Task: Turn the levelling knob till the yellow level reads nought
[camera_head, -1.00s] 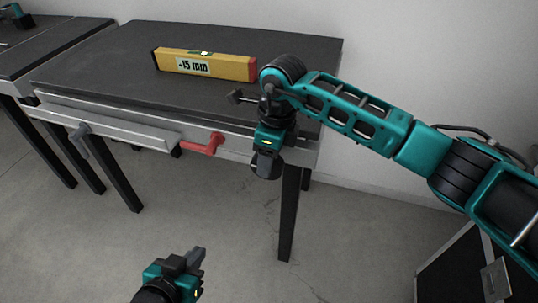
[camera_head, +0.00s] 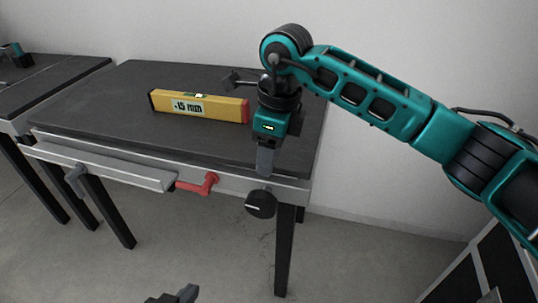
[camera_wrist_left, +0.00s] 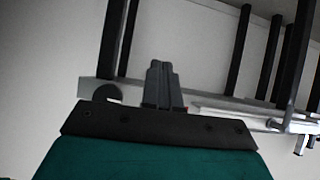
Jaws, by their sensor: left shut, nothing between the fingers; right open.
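The yellow level (camera_head: 215,108) lies on the dark table top. Its display looks like +15 mm, though the sign is small. The black levelling knob (camera_head: 261,204) sits at the table's front right, below the edge, with a pale mark on its face. My right gripper (camera_head: 265,165) points down above the knob, apart from it, and is open; its fingers overlap in this view. My left gripper (camera_head: 188,292) is shut and empty low at the bottom edge, mostly out of the head view. Its closed fingers (camera_wrist_left: 162,85) show in the left wrist view, where a dark round shape, likely the knob, is beside them.
A red crank handle (camera_head: 200,184) and a grey handle (camera_head: 76,178) stick out from the table (camera_head: 100,115) front. Another table (camera_head: 35,88) stands at the left. The floor in front is clear.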

